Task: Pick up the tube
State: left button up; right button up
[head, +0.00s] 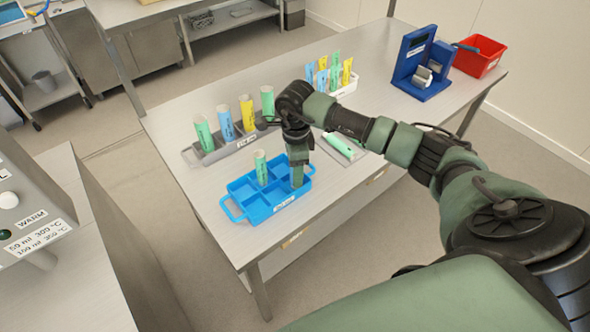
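A blue compartment tray (230,202) with side handles stands near the table's left front edge. A green tube (261,168) stands upright in one of its back compartments. My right gripper (297,178) points down at the tray's back right compartment, to the right of that tube and apart from it. Its fingertips are small and dark here, so I cannot tell whether they are open or hold something. A grey rack (220,152) behind the tray holds upright green, blue and yellow tubes (224,122). My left gripper is not in view.
A green-and-white device (338,146) lies on a pale mat right of my gripper. A white holder (346,89) with several coloured tubes, a blue stand (412,75) and a red bin (480,58) are farther back. The table's front right is clear.

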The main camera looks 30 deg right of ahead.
grip_shut()
jog(key=shift+r, duration=0.1)
